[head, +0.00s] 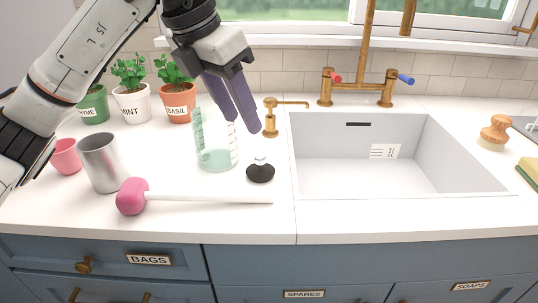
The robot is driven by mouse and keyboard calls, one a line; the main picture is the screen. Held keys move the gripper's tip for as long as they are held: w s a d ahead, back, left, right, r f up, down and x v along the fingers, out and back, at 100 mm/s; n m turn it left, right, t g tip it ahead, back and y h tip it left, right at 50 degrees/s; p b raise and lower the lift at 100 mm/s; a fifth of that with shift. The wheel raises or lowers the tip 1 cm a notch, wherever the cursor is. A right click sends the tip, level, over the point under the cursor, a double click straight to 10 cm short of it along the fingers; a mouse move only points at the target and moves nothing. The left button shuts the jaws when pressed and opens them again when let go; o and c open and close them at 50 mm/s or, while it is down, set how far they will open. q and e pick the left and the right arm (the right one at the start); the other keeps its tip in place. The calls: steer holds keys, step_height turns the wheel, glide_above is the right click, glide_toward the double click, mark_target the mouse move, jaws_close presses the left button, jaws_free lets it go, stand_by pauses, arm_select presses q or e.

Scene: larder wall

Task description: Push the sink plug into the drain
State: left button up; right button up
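The sink plug (260,173), a black disc with a pale knob on top, lies on the white counter just left of the sink. My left gripper (244,125) is above and slightly left of the plug, fingers pointing down. Its two purple fingers show a small gap at the tips, with nothing held between them. The white sink (330,180) is empty. A pale slotted patch (384,151) shows low towards its back; I cannot make out a round drain hole. My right gripper is out of view.
A metal cup (101,163), soap dispenser (270,120) and brass tap (363,85) stand nearby.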

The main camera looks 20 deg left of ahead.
arm_select(q)
glide_above(260, 156)
steer(key=s+a, duration=0.2)
steer(key=f, duration=0.4)
steer(key=shift+d+f, duration=0.2)
steer(key=shift+f, duration=0.15)
steer(key=x, duration=0.5)
steer(key=shift+s+d, duration=0.15)
steer(key=shift+s, duration=0.05)
steer(key=shift+w+f, duration=0.1)
jaws_close()
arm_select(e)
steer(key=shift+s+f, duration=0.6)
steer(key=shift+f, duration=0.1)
